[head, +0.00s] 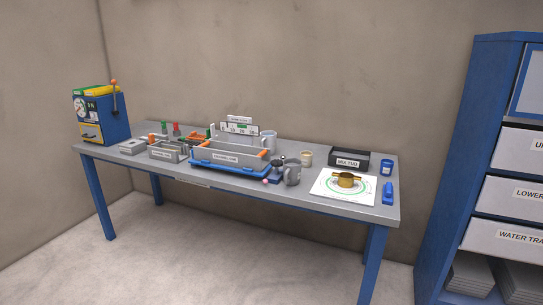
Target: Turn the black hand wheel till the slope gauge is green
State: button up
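A white upright panel (239,128) with a label on top stands at the back middle of the workbench, behind the grey and blue tray (230,162). It may be the slope gauge; its small marks are too fine to read, and I cannot tell its colour state. A small dark round part (281,160) sits on a blue stand right of the tray, beside a grey mug. It may be the black hand wheel, but it is too small to be sure. My gripper is not in view.
The workbench (386,212) has a blue machine (99,117) with a lever at left. A blue cabinet (455,150) is far right.

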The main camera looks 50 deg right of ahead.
aim_at(277, 164)
jog(key=z, duration=0.25)
jog(key=i, duration=1.45)
jog(key=z, duration=0.2)
